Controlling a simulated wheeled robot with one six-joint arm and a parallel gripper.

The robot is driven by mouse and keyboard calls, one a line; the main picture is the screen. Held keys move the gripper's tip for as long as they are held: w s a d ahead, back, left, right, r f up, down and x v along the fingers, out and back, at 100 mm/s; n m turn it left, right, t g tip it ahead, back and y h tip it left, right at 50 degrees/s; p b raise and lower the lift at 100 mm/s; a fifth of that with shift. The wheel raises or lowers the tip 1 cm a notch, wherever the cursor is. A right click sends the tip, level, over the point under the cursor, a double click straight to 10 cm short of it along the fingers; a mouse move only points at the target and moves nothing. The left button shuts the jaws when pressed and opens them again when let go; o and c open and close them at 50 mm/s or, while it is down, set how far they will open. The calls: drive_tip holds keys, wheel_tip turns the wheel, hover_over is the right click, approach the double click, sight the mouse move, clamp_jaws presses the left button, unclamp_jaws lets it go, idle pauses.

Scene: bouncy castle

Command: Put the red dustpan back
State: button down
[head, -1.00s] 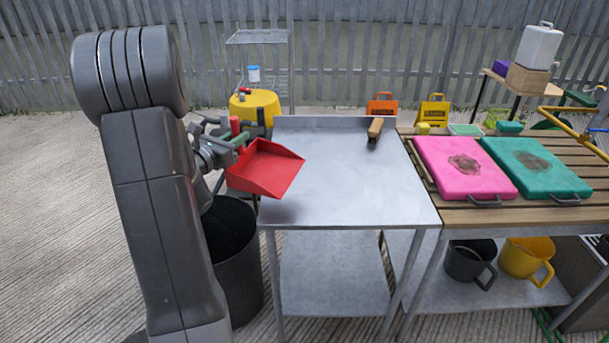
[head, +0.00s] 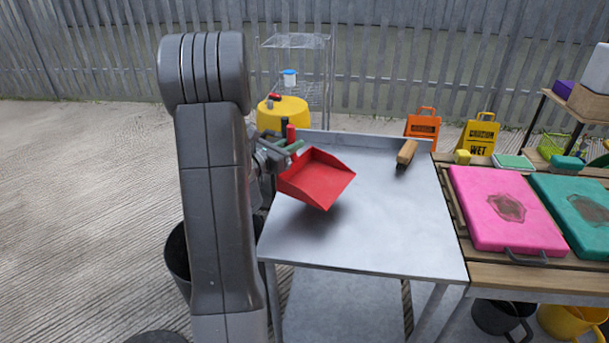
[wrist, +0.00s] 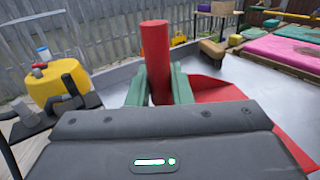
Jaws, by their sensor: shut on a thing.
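The red dustpan (head: 316,178) is held up over the left part of the metal table (head: 370,240). My gripper (head: 287,148) is shut on its red handle. In the wrist view the handle (wrist: 156,55) stands up between the green fingers of my gripper (wrist: 159,85). Part of the red pan (wrist: 215,90) shows to the right of the fingers, and the rest is hidden behind my wrist. In the head view a shadow lies on the table below the pan, and the pan appears raised above the surface.
A wooden-backed brush (head: 406,153) lies at the table's back right. Pink (head: 506,208) and green (head: 580,212) mats lie on the slatted bench to the right. A yellow drum (head: 284,112) stands behind, and a dark bin (head: 177,262) stands left. The table's middle and front are clear.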

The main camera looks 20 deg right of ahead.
drive_tip(key=shift+f, duration=3.1)
drive_tip(key=shift+f+b, duration=0.25)
drive_tip(key=shift+b, duration=0.3)
drive_tip(key=c, duration=1.3)
unclamp_jaws()
drive_tip(key=shift+r, duration=0.1)
drive_tip(key=shift+r+p, duration=0.2)
drive_tip(key=shift+p, duration=0.15)
drive_tip(key=v, duration=1.2)
